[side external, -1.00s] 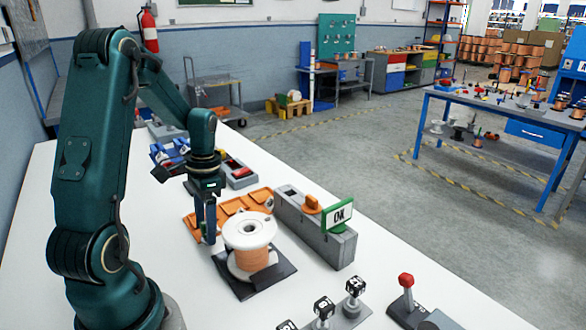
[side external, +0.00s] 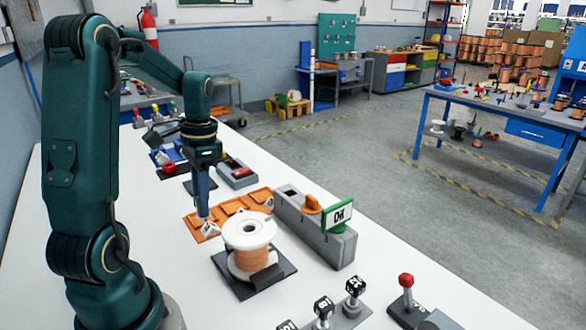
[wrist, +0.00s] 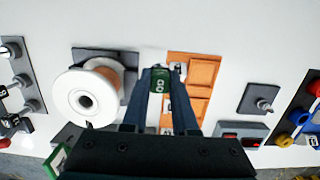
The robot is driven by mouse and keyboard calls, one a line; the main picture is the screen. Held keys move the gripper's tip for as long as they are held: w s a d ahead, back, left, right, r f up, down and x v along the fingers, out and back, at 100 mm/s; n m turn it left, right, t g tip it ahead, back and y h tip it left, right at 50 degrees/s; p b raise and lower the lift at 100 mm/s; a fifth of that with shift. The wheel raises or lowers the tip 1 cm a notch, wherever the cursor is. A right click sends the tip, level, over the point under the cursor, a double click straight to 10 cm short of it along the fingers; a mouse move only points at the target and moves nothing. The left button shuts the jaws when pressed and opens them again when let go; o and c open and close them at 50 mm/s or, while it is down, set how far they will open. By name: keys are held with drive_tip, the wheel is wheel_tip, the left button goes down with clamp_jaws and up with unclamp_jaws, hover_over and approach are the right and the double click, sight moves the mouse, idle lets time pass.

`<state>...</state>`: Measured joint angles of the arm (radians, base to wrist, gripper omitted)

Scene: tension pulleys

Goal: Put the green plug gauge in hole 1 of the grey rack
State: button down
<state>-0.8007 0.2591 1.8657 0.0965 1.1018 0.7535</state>
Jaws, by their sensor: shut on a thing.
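In the side view the held gauge (side external: 208,228) shows as a small pale shape just below the fingertips, left of the white spool. The long grey rack (side external: 322,240) stands to the right, beyond the spool. A dark square opening shows near its far end. An orange knob and a green-framed sign stand on it. I cannot read hole numbers. In the wrist view the gauge lies between the fingertips, by the orange tray's left edge.
The white spool with copper wire (side external: 248,252) stands on a dark base between my gripper and the rack. The orange tray (side external: 262,197) lies behind it. A grey box with a red part (side external: 238,173) sits farther back. Several black-topped knobs stand in front.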

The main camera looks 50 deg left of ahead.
wheel_tip(320, 180, up, 3)
drive_tip(key=shift+f, duration=0.2)
drive_tip(key=shift+r, duration=0.35)
drive_tip(key=shift+r+n, duration=0.2)
drive_tip(key=shift+n, duration=0.4)
drive_tip(key=shift+s+d+n, duration=0.1)
drive_tip(key=shift+n, duration=0.6)
drive_tip(key=shift+r+n+h, duration=0.25)
drive_tip(key=shift+n+h, duration=0.05)
drive_tip(key=shift+n, duration=0.7)
drive_tip(key=n, duration=0.2)
drive_tip(key=w+r+n, duration=0.1)
drive_tip(key=n, duration=0.1)
drive_tip(key=shift+a, duration=0.25)
drive_tip(key=w+a+r+n+t, duration=0.1)
drive_tip(key=w+a+r+n, duration=0.3)
drive_tip(key=n, duration=1)
drive_tip(key=w+r+n+t, duration=0.25)
drive_tip(key=w+n, duration=0.25)
drive_tip(key=n, duration=0.8)
drive_tip(key=shift+g, duration=0.35)
drive_tip(key=shift+w+d+f, duration=1.2)
drive_tip(key=shift+w+f, duration=0.4)
drive_tip(key=shift+f, duration=0.3)
drive_tip(key=shift+w+d+f, duration=1.25)
drive_tip(key=shift+w+f, duration=0.35)
drive_tip(key=shift+f, duration=0.25)
drive_tip(key=shift+w+d+f, duration=1.2)
drive_tip(key=shift+w+f, duration=0.4)
drive_tip(key=shift+f, duration=0.3)
